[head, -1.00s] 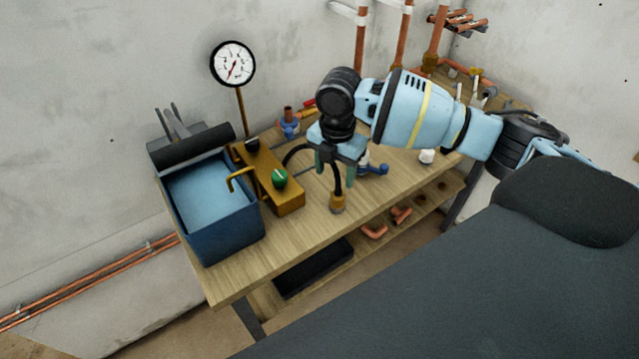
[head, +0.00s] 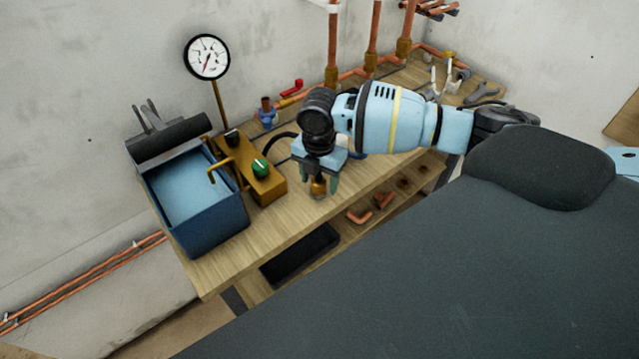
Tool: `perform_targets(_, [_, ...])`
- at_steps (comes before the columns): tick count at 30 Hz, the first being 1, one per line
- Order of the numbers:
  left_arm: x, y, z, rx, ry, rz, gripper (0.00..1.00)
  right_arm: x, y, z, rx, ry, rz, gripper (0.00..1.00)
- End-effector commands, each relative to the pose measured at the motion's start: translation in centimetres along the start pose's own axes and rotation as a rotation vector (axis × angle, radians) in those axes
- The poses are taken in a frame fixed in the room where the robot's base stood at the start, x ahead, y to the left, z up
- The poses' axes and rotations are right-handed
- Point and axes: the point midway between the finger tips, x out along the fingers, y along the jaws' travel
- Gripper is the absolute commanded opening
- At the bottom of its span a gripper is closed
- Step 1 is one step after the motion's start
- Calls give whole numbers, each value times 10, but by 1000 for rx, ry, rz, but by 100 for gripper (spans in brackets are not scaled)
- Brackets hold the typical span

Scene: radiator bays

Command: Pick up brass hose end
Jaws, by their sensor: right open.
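The brass hose end (head: 318,188) is a small brass fitting at the end of a black hose (head: 284,138), over the front part of the wooden bench. My right gripper (head: 319,182) points down at it, with its greenish fingers open on either side of the brass piece. I cannot tell whether the fingers touch it. The gripper body hides the hose just above the fitting. My left gripper is not in view.
A blue tank (head: 205,205) and a brass block with a green knob (head: 261,168) stand left of the gripper. A gauge (head: 207,57) rises behind. Copper pipes (head: 372,40) stand at the back. Bare bench top (head: 235,262) lies in front.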

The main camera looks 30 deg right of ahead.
Motion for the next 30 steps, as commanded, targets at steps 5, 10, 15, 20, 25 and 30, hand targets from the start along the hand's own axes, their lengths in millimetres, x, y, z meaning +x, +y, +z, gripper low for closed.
perform_targets(5, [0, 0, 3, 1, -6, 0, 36, 15, 0, -1, 0, 2, -3, 58])
perform_targets(10, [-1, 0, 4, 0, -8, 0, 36, 15, 0, -1, 0, 2, -1, 58])
perform_targets(15, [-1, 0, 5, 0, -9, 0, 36, 15, 0, -1, 0, 2, -1, 43])
perform_targets(20, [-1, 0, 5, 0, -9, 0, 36, 14, 0, -1, 0, 2, -2, 22])
perform_targets(25, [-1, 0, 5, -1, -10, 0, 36, 14, 0, 0, 0, 2, -1, 18])
perform_targets(30, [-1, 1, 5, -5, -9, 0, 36, 13, 0, 0, 0, 2, -1, 18])
